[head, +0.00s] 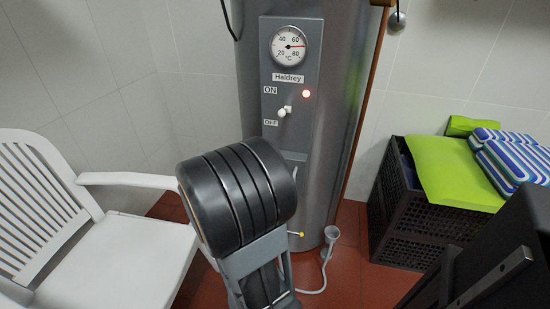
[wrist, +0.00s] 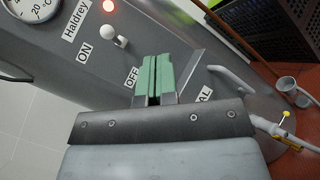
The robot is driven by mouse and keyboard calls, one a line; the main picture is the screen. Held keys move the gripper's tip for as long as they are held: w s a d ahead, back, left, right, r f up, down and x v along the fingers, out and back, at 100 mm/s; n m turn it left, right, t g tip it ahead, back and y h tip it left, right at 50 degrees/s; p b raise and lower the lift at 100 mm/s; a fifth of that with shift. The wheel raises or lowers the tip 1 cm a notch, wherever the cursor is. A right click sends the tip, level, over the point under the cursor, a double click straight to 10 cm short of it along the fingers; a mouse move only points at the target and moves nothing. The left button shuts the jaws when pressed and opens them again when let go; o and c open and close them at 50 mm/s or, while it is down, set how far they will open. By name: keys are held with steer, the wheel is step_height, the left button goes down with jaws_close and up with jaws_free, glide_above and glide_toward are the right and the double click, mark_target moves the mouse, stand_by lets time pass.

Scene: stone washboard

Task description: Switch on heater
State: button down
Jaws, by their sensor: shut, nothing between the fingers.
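The grey heater (head: 335,120) stands upright against the wall, with a front panel marked ON and OFF. Its white switch (head: 284,111) sits between the two labels; I cannot tell for sure which way it is set. A red indicator light (head: 306,93) glows beside it. In the wrist view, the switch (wrist: 115,37) and red light (wrist: 108,6) are at the top left. My gripper (wrist: 156,60) is shut and empty, its green fingers in front of the panel near the OFF label, apart from the switch in the picture. My arm hides the gripper in the head view.
A temperature dial (head: 288,45) is above the switch. A white chair (head: 110,250) stands at the left. A dark crate (head: 395,205) with a green cushion (head: 450,172) and a striped cushion (head: 512,158) is at the right. A yellow-handled valve (wrist: 285,117) is low on the heater.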

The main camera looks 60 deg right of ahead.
mark_target(284, 112)
steer(key=w+d+f+n+t+h+b, duration=0.3)
steer(key=w+f+n+h+b, duration=0.1)
steer(key=f+h+b, duration=0.25)
steer(key=s+d+r+t+h+p, duration=0.1)
steer(key=d+r+h+p, duration=0.1)
steer(key=d+r+p, duration=0.2)
steer(key=shift+s+d+r+n, duration=0.4)
steer(key=shift+d+r, duration=1.1)
steer(key=shift+r, duration=1.8)
